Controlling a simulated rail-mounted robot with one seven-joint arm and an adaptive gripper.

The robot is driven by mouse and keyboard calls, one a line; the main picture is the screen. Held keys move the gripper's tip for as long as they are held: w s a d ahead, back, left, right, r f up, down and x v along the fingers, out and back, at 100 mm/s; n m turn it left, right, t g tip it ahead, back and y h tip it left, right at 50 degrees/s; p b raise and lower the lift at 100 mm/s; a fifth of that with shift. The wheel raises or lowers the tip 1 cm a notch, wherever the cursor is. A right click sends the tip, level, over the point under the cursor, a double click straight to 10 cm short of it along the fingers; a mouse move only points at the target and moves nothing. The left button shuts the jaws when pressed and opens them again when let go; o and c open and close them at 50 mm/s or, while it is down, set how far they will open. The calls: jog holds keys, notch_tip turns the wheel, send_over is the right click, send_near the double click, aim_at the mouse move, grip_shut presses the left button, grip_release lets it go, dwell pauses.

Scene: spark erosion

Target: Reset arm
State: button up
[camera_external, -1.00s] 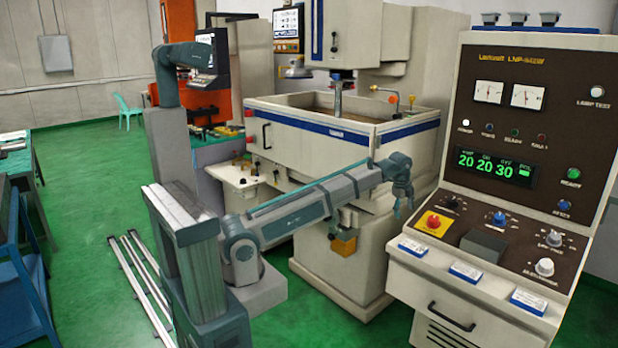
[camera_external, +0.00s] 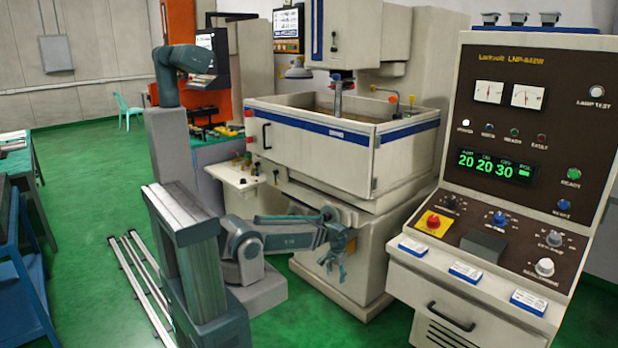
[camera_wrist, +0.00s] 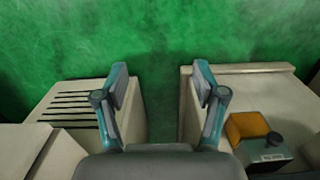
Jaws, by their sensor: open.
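My gripper (camera_external: 334,262) hangs from the folded arm in front of the machine's lower base in the external view. In the wrist view my gripper (camera_wrist: 160,88) is open, its two fingers apart with only green floor between them. It holds nothing. My arm is drawn in low and close to its base, left of the control console.
The spark erosion machine (camera_external: 330,133) with its open tank stands behind my arm. The control console (camera_external: 520,130) stands to the right. An orange block (camera_wrist: 246,126) on the machine base shows in the wrist view. The green floor (camera_external: 90,200) at left is mostly clear.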

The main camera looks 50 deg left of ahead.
jog(key=s+f+g, duration=0.3)
jog(key=s+f, duration=0.6)
jog(key=s, duration=0.5)
jog(key=s+f+g, duration=0.3)
jog(key=s+f, duration=0.6)
jog(key=s, duration=0.5)
jog(key=shift+s+f+g+b, duration=0.2)
jog(key=shift+g+b, duration=0.1)
jog(key=shift+b, duration=0.15)
